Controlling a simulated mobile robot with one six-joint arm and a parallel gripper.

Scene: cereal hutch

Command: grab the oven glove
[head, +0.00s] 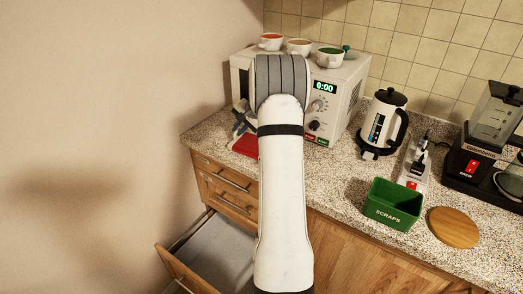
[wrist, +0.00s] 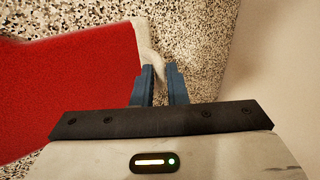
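The red oven glove (wrist: 75,85) with a cream edge strip (wrist: 150,45) lies on the speckled worktop. In the head view a part of its red (head: 245,145) shows left of my arm, in front of the microwave. My gripper (wrist: 160,80) has its two blue fingers close together, with the cream strip running into the narrow gap between them. It looks shut on that strip. In the head view my gripper (head: 241,124) is small and partly hidden by my arm.
The microwave (head: 345,90) stands behind, with several cups on top. A kettle (head: 382,122), a green scraps bin (head: 393,205), a round wooden board (head: 454,228) and a coffee machine (head: 485,145) are to the right. A drawer (head: 215,255) hangs open below. A wall (head: 110,120) is at left.

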